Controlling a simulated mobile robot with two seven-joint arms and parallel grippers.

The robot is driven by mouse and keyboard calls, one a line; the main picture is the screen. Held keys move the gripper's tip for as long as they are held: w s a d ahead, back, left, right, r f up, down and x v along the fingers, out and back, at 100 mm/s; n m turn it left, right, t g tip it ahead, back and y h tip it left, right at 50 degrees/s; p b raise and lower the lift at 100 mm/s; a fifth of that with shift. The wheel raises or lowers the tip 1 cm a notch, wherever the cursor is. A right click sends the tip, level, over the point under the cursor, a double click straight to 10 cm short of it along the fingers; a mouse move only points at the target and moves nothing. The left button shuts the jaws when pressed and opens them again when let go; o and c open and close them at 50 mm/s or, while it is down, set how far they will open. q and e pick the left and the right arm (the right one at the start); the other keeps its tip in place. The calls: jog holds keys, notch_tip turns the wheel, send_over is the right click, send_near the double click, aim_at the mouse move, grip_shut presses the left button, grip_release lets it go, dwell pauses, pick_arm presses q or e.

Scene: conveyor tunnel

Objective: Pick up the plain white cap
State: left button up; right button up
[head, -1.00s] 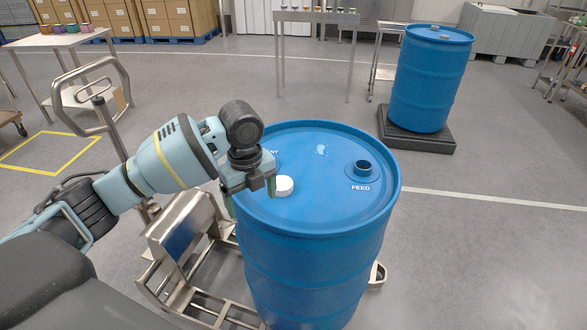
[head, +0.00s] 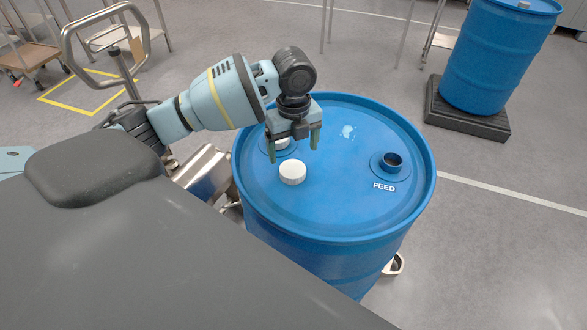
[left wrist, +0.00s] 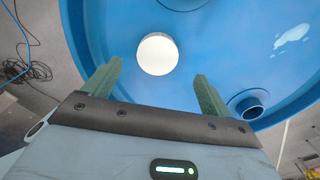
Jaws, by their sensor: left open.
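The plain white cap (head: 292,172) lies on the left part of the blue drum's lid (head: 335,205), apart from the FEED opening (head: 391,162). My left gripper (head: 294,153) is open and empty, pointing down over the lid just beyond the cap. In the left wrist view the cap (left wrist: 157,54) shows whole, ahead of the gap between the two green fingers (left wrist: 158,72), with nothing between them. My right gripper is not in view.
A raised rim runs around the lid, and the FEED neck stands up at its right. A metal cart frame (head: 205,172) stands left of the drum. Another blue drum (head: 497,60) stands on a black pallet (head: 466,112) at the back right. Grey floor lies between.

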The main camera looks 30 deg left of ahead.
aim_at(293, 168)
pick_arm(q)
jog(key=shift+f, duration=0.45)
jog(key=shift+s+f, duration=0.15)
jog(key=shift+f, duration=1.15)
jog(key=shift+s+f, duration=0.1)
jog(key=shift+f, duration=1.2)
jog(key=c, duration=1)
jog(key=shift+r, duration=0.15)
